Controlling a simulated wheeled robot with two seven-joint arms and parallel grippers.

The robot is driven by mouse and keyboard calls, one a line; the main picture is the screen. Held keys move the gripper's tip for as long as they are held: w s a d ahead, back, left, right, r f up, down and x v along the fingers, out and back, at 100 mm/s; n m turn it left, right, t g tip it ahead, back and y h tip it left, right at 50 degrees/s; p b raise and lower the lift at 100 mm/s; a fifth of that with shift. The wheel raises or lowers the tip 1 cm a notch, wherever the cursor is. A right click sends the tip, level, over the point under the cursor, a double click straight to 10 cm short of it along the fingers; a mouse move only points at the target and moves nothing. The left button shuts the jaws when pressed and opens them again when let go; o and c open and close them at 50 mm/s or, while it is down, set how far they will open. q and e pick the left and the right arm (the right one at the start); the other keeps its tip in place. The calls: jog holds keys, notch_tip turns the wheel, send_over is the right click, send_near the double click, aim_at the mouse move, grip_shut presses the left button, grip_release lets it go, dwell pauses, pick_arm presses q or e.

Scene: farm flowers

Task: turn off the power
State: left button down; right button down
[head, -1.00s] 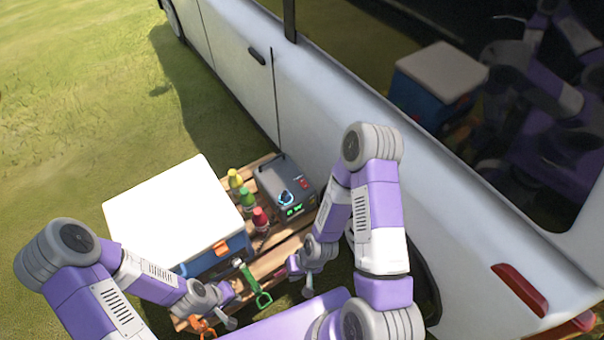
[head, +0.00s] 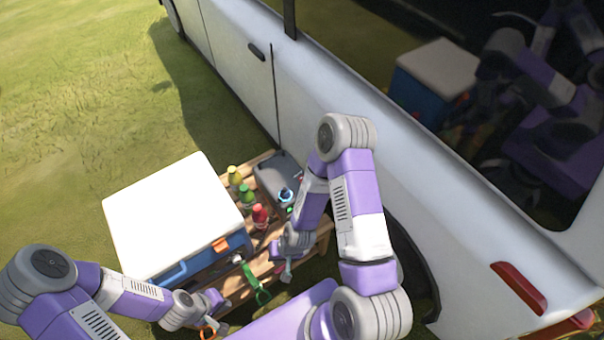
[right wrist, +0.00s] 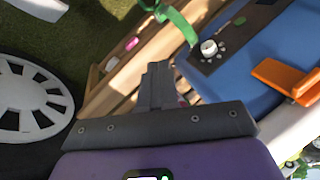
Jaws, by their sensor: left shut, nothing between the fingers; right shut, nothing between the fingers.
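A grey power unit (head: 276,176) with a lit blue dial (head: 285,196) and a green light stands on the wooden pallet-like table (head: 318,238) beside the car. My right forearm hides its right part in the head view. My right gripper (head: 286,274) is in front of the unit, nearer to me, apart from it and shut with nothing held. Its closed fingers also show in the right wrist view (right wrist: 160,82), above the wooden slats. My left gripper (head: 220,328) is low in the head view, in front of the cooler, shut and empty.
A blue cooler with a white lid (head: 170,215) fills the left of the table; its orange latch (right wrist: 285,76) shows in the right wrist view. Yellow, green and red bottles (head: 259,216) stand between cooler and unit. A white car (head: 340,85) borders the right.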

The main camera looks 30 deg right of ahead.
jog(key=w+d+m+t+h, duration=0.25)
jog(key=w+d+m, duration=0.25)
jog(key=w, duration=0.5)
notch_tip(320, 180, up, 10)
jog(key=m+g, duration=0.3)
jog(key=m, duration=2.2)
send_over(302, 177)
jog(key=s, duration=0.2)
jog(key=shift+s+d+f+h+p, duration=0.15)
jog(key=shift+h+p, duration=0.2)
jog(key=shift+h, duration=0.1)
jog(key=f+b, duration=0.1)
jog(key=f, duration=0.3)
jog(key=w+f+b, duration=0.1)
jog(key=f+b, duration=0.1)
jog(key=f, duration=0.3)
jog(key=f+b, duration=0.2)
jog(key=f, duration=0.3)
jog(key=shift+w, duration=0.4)
